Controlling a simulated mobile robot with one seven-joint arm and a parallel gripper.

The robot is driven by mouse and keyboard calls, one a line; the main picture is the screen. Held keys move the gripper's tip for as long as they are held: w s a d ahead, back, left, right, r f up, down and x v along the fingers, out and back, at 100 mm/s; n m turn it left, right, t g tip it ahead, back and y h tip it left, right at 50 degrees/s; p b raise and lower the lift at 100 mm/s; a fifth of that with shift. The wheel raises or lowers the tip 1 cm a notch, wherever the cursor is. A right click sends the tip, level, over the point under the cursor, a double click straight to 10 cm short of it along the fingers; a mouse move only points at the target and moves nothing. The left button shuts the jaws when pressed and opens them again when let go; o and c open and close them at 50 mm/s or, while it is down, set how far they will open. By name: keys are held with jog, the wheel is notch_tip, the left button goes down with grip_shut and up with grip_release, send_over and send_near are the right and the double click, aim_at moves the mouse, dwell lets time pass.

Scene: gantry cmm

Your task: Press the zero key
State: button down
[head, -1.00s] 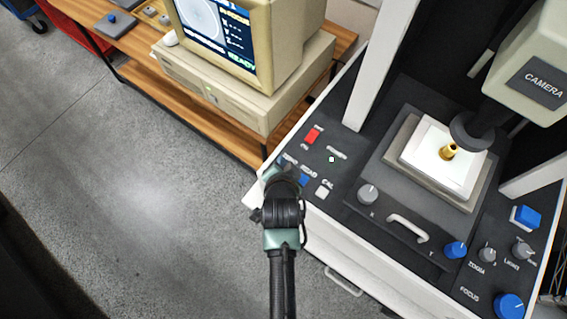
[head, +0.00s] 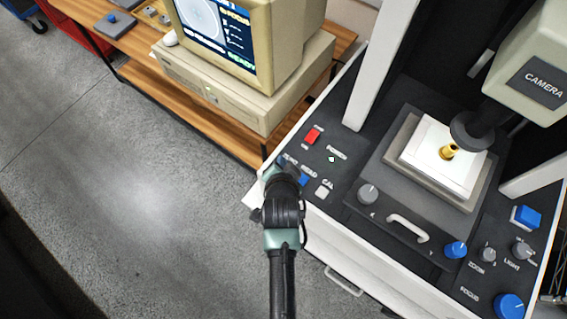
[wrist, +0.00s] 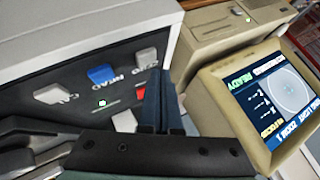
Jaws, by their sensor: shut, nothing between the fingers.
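The zero key (wrist: 145,56) is a pale grey key on the dark panel in the wrist view, with its label beside it. In the head view my wrist hides it. My gripper (wrist: 161,72) is shut and empty, its dark fingertips very close to the zero key. I cannot tell whether they touch it. In the head view my gripper (head: 274,174) is at the panel's left front corner. The blue READ key (wrist: 103,75) and the white CAL key (wrist: 57,94) stand in a row with it.
A red key (head: 312,136) lies behind the row. The stage (head: 400,185), knobs (head: 456,250) and camera head (head: 535,85) are to the right. Open floor lies left.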

jog(key=shift+f, duration=0.45)
jog(key=shift+f+b, duration=0.4)
jog(key=shift+b, duration=0.1)
dwell(0.5)
jog(key=shift+r+p, duration=0.8)
notch_tip(320, 180, up, 5)
jog(key=p, duration=0.4)
jog(key=shift+r+p, duration=0.1)
jog(key=shift+p, duration=0.3)
dwell(0.5)
